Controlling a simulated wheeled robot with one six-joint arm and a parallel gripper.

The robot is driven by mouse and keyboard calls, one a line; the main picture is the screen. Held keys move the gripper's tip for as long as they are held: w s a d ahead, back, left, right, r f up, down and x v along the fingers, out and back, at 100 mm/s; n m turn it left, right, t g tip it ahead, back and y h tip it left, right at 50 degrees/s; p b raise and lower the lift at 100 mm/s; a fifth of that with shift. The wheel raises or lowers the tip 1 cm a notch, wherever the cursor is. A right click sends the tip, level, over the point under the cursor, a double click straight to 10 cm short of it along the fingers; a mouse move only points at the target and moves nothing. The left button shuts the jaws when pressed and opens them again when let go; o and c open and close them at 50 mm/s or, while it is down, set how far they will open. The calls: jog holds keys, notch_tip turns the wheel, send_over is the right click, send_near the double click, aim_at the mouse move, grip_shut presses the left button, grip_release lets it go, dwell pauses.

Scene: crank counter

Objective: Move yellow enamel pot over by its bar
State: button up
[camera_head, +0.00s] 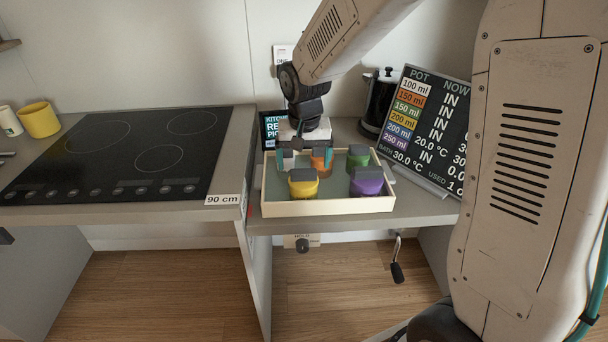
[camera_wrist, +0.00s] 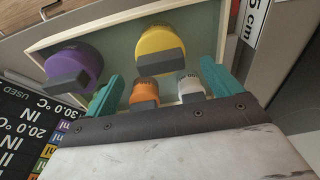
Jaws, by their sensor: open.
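The yellow enamel pot (camera_head: 303,188) stands at the front left of a shallow cream-rimmed tray (camera_head: 330,207), with a dark grey bar across its top. In the wrist view the yellow pot (camera_wrist: 160,40) is beyond my fingertips, near the picture's top centre. My gripper (camera_head: 304,160) is open above the back left of the tray, behind the yellow pot. In the wrist view the open gripper (camera_wrist: 160,86) has its teal fingers on either side of a small orange pot (camera_wrist: 145,92) and a small white pot (camera_wrist: 190,86). I see no contact with the yellow pot.
A purple pot (camera_head: 367,186) stands right of the yellow pot, with a green pot (camera_head: 358,156) behind it. A sign board (camera_head: 425,125) and dark press jug (camera_head: 378,100) stand behind right. A black hob (camera_head: 120,155) lies left. A crank (camera_head: 397,265) hangs below the counter.

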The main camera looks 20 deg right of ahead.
aim_at(304, 182)
jog(key=s+d+r+n, duration=0.2)
jog(key=s+r, duration=1)
jog(key=s, duration=0.2)
jog(key=s+d+n, duration=0.1)
jog(key=s, duration=1.4)
jog(key=shift+s+d+r+n, duration=0.2)
jog(key=shift+r+n, duration=0.05)
jog(key=shift+n, duration=0.05)
dwell(0.6)
